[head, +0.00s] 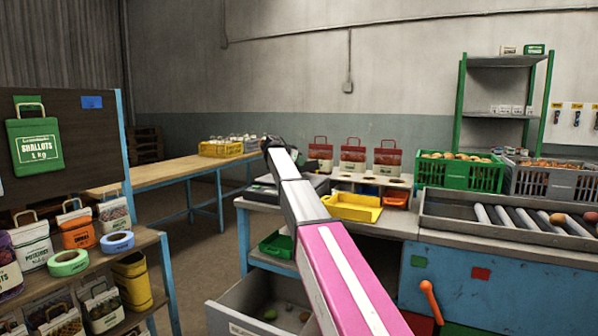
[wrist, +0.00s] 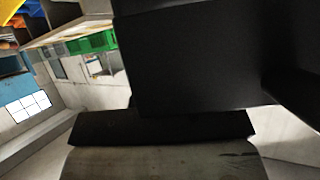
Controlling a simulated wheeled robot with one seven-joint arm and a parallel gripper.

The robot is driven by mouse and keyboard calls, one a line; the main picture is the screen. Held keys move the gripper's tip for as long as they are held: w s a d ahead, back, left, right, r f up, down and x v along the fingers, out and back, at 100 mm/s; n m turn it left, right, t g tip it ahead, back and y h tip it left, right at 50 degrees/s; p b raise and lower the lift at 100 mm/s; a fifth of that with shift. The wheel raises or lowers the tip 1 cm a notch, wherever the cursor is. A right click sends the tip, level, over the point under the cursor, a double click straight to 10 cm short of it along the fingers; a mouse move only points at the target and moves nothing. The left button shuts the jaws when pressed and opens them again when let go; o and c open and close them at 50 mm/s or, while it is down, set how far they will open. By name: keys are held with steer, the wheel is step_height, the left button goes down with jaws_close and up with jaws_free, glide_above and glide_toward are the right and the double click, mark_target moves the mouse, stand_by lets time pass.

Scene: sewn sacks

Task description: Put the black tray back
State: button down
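My arm reaches across the head view, and my dark gripper (head: 270,143) is at its far end, small and partly hidden by the arm. A large flat black shape (wrist: 200,60) fills the middle of the wrist view, very close to the camera, with a dark bar (wrist: 160,127) below it. I cannot tell whether these are the black tray or gripper parts, or whether the gripper holds anything. A low dark thing (head: 318,183) lies on the workbench behind my arm, partly hidden. I cannot tell if it is the tray.
The workbench (head: 398,222) carries a yellow tray (head: 353,207), several red-topped sacks and a roller tray (head: 510,215). A green crate (head: 460,174) stands behind. An open drawer (head: 225,318) juts out below. A wooden table (head: 165,172) stands back left, a stocked shelf at left. Floor shows between.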

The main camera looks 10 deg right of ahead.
mark_target(301, 171)
step_height(301, 171, down, 4)
steer(key=shift+r, duration=0.1)
steer(key=c, duration=1.3)
jaws_free()
steer(key=v, duration=1.2)
